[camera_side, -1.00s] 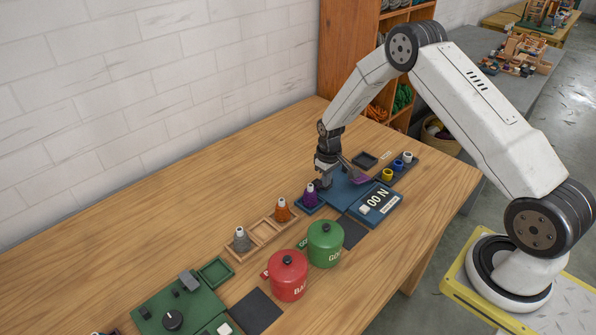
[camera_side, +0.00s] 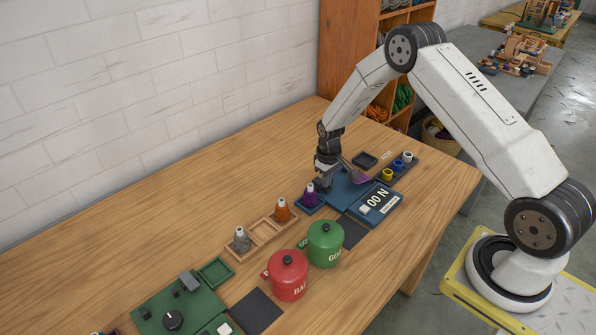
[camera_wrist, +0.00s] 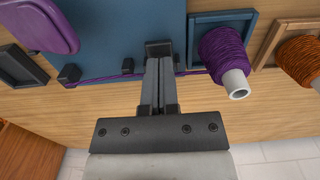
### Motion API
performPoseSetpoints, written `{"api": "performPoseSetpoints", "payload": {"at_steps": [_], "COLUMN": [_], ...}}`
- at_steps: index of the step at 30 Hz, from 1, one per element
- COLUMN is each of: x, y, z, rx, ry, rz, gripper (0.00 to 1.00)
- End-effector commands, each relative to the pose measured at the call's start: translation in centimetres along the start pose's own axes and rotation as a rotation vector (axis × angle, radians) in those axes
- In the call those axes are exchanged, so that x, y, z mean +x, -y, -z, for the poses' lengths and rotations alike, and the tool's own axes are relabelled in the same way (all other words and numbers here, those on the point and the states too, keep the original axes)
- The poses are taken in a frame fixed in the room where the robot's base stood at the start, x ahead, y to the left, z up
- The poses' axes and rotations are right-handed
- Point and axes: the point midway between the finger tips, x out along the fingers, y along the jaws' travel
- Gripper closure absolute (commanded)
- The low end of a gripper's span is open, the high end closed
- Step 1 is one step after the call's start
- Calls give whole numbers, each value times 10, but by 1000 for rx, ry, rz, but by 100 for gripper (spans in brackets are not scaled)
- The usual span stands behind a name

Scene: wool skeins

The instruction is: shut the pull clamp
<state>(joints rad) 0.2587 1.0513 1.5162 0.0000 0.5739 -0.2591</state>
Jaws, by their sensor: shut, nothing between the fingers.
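The pull clamp is on a blue board (camera_side: 343,192) at the far end of the bench. A purple paddle-like part (camera_side: 361,177), probably its handle, is next to my gripper and at the upper left in the wrist view (camera_wrist: 45,24). A small black block (camera_wrist: 158,47) is on the board right at my fingertips; whether they touch is unclear. My gripper (camera_wrist: 161,65) is shut and empty, pointing down at the board's edge. A purple strand (camera_wrist: 105,77) runs along this edge to a purple skein spool (camera_wrist: 222,55).
A display reading 00 N (camera_side: 376,199) sits in front. Orange (camera_side: 282,211) and grey (camera_side: 241,240) spools stand in a wooden rack to the left. Green (camera_side: 325,244) and red (camera_side: 287,275) pots stand nearer. Small coloured spools (camera_side: 398,165) stand behind right. The bench's back left is clear.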

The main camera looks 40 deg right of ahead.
Motion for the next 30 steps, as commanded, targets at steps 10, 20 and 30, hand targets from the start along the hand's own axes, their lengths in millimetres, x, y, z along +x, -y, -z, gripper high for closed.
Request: {"api": "performPoseSetpoints", "payload": {"at_steps": [10,20,30], "x": [-20,-38,-57], "y": [0,0,0], "z": [0,0,0], "rx": [0,0,0], "ry": [-1,-1,-1], "rz": [0,0,0], "gripper": [100,100,100]}}
